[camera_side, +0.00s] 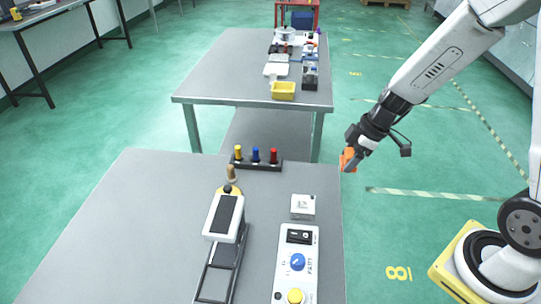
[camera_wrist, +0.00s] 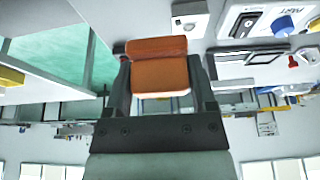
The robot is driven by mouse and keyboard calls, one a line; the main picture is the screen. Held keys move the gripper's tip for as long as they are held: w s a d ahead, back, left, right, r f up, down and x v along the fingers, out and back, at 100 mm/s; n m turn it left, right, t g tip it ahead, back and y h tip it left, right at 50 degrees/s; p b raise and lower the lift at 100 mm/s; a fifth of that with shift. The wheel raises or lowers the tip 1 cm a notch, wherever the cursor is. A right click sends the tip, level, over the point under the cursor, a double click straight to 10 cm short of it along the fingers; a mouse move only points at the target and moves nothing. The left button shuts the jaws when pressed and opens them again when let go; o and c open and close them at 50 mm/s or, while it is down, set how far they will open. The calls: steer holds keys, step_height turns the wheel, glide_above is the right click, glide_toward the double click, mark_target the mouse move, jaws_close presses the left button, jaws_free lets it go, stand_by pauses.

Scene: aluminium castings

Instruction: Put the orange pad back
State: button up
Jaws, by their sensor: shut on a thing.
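The orange pad (camera_wrist: 160,76) is between the two dark fingers of my gripper (camera_wrist: 158,64) in the wrist view. The fingers press on its left and right sides. In the side view, the orange pad (camera_side: 347,160) shows small at the tip of my gripper (camera_side: 352,153). There my gripper is in the air just right of the near table's (camera_side: 120,215) far right corner, apart from everything else. The pad's far side is hidden. I cannot tell which place the pad came from.
On the near table are a rack (camera_side: 244,163) with yellow, blue and red pegs, a black-topped device (camera_side: 225,213), a small white box (camera_side: 303,206) and a control box (camera_side: 296,266). A far table (camera_side: 225,75) carries a yellow bin (camera_side: 283,90). The near table's left half is clear.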

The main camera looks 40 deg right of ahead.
steer(key=shift+s+d, duration=0.7)
steer(key=shift+s, duration=0.15)
glide_above(311, 171)
steer(key=s, duration=0.2)
steer(key=shift+w+d+f, duration=0.15)
steer(key=shift+d+f, duration=0.05)
steer(key=shift+f, duration=2.05)
steer(key=shift+w+d+f, duration=0.1)
steer(key=shift+d+f, duration=0.05)
steer(key=shift+f, duration=2.05)
steer(key=shift+f, duration=0.1)
steer(key=shift+w+f, duration=0.2)
steer(key=shift+f, duration=1.55)
steer(key=shift+f, duration=0.1)
steer(key=o, duration=1.1)
